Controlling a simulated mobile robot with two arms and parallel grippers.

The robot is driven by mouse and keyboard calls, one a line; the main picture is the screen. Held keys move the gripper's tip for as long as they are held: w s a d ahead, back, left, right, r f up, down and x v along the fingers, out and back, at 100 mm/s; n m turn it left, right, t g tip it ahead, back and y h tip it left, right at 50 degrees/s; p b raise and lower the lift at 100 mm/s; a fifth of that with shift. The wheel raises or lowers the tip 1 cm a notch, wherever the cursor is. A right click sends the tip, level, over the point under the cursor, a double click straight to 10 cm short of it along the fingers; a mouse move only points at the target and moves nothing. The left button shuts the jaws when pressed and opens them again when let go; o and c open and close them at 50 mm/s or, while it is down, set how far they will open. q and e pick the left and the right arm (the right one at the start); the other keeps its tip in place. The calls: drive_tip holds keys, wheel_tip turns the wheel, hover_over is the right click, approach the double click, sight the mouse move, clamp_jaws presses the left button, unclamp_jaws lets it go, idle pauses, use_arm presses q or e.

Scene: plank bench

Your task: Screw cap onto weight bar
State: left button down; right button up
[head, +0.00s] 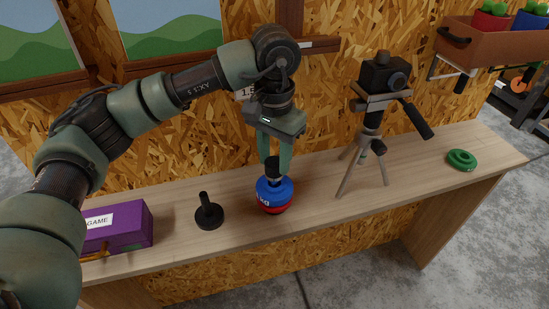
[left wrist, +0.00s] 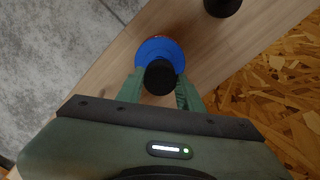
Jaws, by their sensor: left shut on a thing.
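A black cylindrical piece, apparently the cap (head: 272,166), is between the fingers of my left gripper (head: 274,158), which is shut on it. It sits directly over a blue and red weight stack (head: 274,197) standing on the bench. In the left wrist view the cap (left wrist: 160,77) shows as a round black top in front of the blue disc (left wrist: 172,50). The weight bar inside the stack is hidden; I cannot tell how far the cap is seated. A black disc with an upright stem (head: 208,212) stands to the left. My right gripper is not in view.
A purple game box (head: 125,226) lies at the left of the plank bench (head: 325,210). A camera on a tripod (head: 372,105) stands right of the stack. A green ring (head: 461,160) lies at the far right, with clear bench between it and the tripod.

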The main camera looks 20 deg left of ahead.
sight(274, 162)
use_arm(q)
drive_tip(key=c, duration=0.8)
unclamp_jaws()
drive_tip(key=shift+c, duration=0.2)
drive_tip(key=shift+r, duration=0.1)
wheel_tip(274, 162, up, 7)
drive_tip(key=shift+r+b, duration=0.2)
drive_tip(key=shift+b, duration=0.3)
drive_tip(key=shift+r, duration=0.1)
